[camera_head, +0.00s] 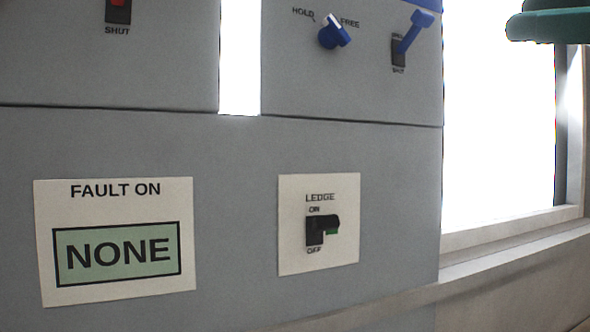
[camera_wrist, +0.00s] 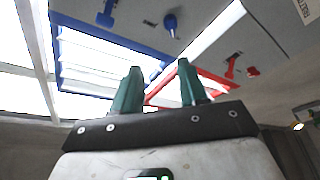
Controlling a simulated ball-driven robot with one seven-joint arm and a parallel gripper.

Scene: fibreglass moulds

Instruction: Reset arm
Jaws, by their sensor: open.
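My gripper (camera_wrist: 159,67) shows in the wrist view as two dark green fingers standing apart on a black mount. The gap between them is empty. The fingers point up in the picture toward a grey panel with knobs and levers, and they hold nothing. In the head view a dark green rounded part (camera_head: 550,25) enters at the top right corner, in front of the bright opening. It matches my fingers in colour, but I cannot tell which part it is. The rest of my arm is not seen there.
In the head view a grey panel (camera_head: 240,215) bears a FAULT ON sign (camera_head: 115,242) reading NONE, a LEDGE switch (camera_head: 320,230), a blue HOLD/FREE knob (camera_head: 333,32) and a blue lever (camera_head: 415,32). The wrist view shows a blue frame (camera_wrist: 120,40) and a red frame (camera_wrist: 215,78).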

